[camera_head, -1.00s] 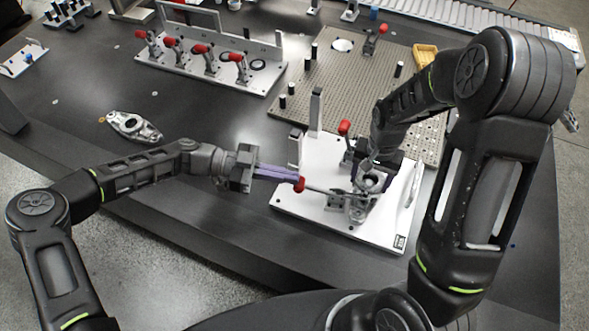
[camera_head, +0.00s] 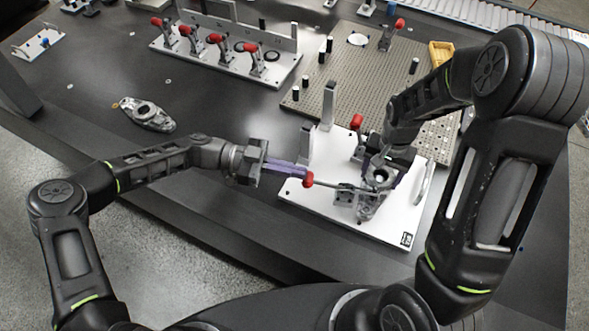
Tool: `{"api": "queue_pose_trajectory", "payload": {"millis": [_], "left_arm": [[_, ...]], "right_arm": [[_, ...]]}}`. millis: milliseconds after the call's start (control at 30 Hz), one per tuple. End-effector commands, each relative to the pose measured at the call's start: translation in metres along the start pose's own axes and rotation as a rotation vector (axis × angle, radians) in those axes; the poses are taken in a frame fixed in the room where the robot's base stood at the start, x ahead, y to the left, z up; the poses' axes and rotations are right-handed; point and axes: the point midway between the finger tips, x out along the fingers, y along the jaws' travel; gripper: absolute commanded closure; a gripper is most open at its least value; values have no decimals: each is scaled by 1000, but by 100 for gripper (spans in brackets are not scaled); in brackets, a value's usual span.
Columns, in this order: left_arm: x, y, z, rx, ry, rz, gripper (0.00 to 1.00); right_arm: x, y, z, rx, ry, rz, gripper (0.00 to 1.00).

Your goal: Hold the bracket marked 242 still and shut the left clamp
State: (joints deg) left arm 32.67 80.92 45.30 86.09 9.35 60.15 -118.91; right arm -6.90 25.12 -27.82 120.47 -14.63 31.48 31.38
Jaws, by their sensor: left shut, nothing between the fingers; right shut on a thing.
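A grey metal bracket (camera_head: 368,207) sits on a white fixture plate (camera_head: 340,219). No number is legible on it. My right gripper (camera_head: 380,168) is shut on the bracket from above and hides part of it. One clamp (camera_head: 335,188) lies at the plate's left front, its red-tipped handle (camera_head: 308,180) stretched low towards the left. A second clamp behind has its red handle (camera_head: 356,121) raised. My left gripper (camera_head: 304,168), with purple fingers, is shut and empty beside the low handle's red tip; I cannot tell whether they touch.
A grey post (camera_head: 328,105) stands at the plate's back left corner. Behind are a perforated plate (camera_head: 340,80) with black pins and a white fixture (camera_head: 215,63) with several red-handled clamps. Another metal part (camera_head: 147,115) lies on the dark table at left, with free room around it.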

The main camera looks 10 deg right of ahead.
Motion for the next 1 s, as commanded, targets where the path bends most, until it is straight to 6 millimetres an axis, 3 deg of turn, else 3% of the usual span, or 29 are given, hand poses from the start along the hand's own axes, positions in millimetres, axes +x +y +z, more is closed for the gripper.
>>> {"api": "queue_pose_trajectory", "payload": {"millis": [67, 300, 700, 1000], "left_arm": [[-5, 0, 3, -3, -17, -6, 100], [-14, 0, -38, 4, -3, -3, 100], [-98, -1, -31, 1, 1, -3, 100], [-112, 0, -31, 2, 3, 0, 100]], "right_arm": [[0, 1, 0, -1, 0, 2, 100], [0, 1, 0, 0, 0, 1, 100], [0, 1, -1, 0, 1, 1, 100], [0, 1, -1, 0, 1, 1, 100]]}}
